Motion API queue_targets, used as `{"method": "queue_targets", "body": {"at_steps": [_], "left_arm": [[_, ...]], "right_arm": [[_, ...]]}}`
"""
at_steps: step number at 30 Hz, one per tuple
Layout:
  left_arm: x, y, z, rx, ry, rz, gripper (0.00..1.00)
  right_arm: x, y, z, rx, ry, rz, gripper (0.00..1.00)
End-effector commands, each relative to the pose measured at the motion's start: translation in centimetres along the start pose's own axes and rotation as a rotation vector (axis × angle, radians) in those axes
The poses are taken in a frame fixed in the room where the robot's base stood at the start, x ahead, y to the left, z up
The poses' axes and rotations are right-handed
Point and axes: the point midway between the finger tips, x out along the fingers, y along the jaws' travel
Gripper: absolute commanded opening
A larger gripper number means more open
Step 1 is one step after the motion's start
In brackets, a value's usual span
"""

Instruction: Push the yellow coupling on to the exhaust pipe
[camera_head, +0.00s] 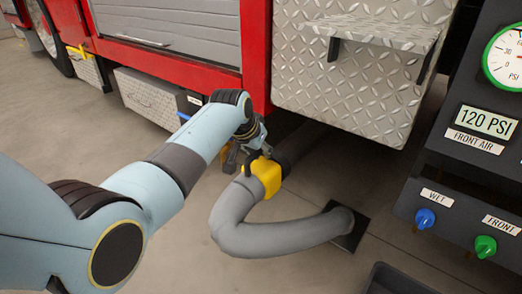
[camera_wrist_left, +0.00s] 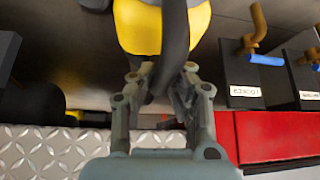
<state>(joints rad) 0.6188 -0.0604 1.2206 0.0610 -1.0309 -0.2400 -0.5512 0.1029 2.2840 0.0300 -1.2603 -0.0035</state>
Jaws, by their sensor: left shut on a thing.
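The yellow coupling (camera_head: 268,177) sits at the end of a thick grey hose (camera_head: 240,228), low beside the truck. My left gripper (camera_head: 254,148) reaches it from above and is shut on it, apparently by a dark handle (camera_wrist_left: 176,38). The yellow body also shows at the top of the left wrist view (camera_wrist_left: 138,26), just beyond the fingers (camera_wrist_left: 166,75). A dark pipe (camera_head: 300,143), apparently the exhaust pipe, runs from the shadow under the truck to behind the coupling. Whether the two overlap is hidden. My right gripper is in neither view.
The truck's diamond-plate box (camera_head: 345,85) and red body (camera_head: 257,55) overhang close to the gripper. The hose curves across the floor to a dark floor plate (camera_head: 348,226). A gauge panel (camera_head: 465,180) stands at the right. Brass valves with blue handles (camera_wrist_left: 265,60) show in the wrist view.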

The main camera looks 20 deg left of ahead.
Motion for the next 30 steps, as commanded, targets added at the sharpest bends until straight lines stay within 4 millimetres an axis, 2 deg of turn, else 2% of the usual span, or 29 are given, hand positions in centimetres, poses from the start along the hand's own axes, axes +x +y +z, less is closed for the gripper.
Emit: {"method": "queue_targets", "body": {"at_steps": [30], "left_arm": [[-0.08,-0.07,-0.3,0.0,0.005,-0.001,0.0]], "right_arm": [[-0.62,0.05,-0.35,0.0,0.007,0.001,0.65]]}}
